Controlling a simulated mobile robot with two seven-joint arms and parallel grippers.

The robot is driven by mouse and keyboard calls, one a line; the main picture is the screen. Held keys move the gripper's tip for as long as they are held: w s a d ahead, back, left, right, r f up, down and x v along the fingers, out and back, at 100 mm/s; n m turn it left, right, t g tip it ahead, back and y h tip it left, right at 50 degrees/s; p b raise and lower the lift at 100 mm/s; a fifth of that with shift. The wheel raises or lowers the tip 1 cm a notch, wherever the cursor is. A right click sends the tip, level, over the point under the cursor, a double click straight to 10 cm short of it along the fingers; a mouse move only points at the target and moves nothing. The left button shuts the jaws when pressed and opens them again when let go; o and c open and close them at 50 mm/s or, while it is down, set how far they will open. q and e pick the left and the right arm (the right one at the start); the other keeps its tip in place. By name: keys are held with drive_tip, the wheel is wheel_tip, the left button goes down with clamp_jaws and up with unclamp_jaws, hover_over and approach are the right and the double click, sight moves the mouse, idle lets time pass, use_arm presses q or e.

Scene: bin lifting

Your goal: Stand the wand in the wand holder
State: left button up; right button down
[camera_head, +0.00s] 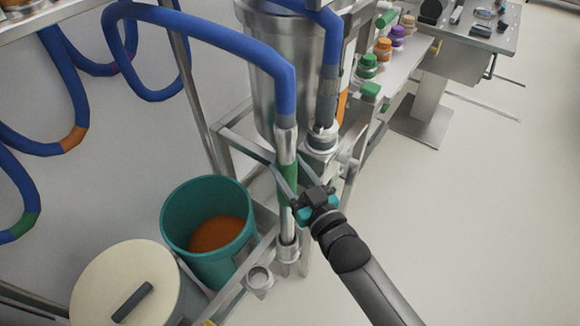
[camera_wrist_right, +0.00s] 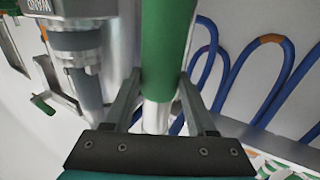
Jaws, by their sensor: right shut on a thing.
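The wand (camera_head: 286,145) is a slim metal tube with a green band, hanging upright from the end of a blue hose (camera_head: 215,40). My right gripper (camera_head: 288,190) is shut on the wand around the green band. In the right wrist view the wand's green part (camera_wrist_right: 168,45) stands between the two fingers of the gripper (camera_wrist_right: 160,98). The wand's lower end meets a metal cup-like ring (camera_head: 288,251), which looks like the wand holder; I cannot tell whether the tip is fully seated in it. My left gripper is not in view.
A teal bin (camera_head: 181,235) with orange-brown powder stands left of the wand. A cream lid (camera_head: 112,285) lies nearby. A second metal ring (camera_head: 259,279) sits on the frame. A steel hopper (camera_head: 270,85) stands behind. The floor at right is clear.

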sight(291, 183)
drive_tip(key=shift+f+b, duration=1.25)
drive_tip(key=shift+f, duration=0.5)
drive_tip(key=shift+f+b, duration=1.7)
drive_tip(key=shift+f, duration=0.55)
drive_tip(key=shift+f+b, duration=1.55)
drive_tip(key=shift+f, duration=0.75)
drive_tip(key=shift+c, duration=1)
unclamp_jaws()
drive_tip(key=shift+o, duration=0.3)
drive_tip(key=shift+f, duration=0.2)
drive_tip(key=p+v, duration=0.2)
drive_tip(key=v, duration=1.3)
drive_tip(key=shift+s+r, duration=0.15)
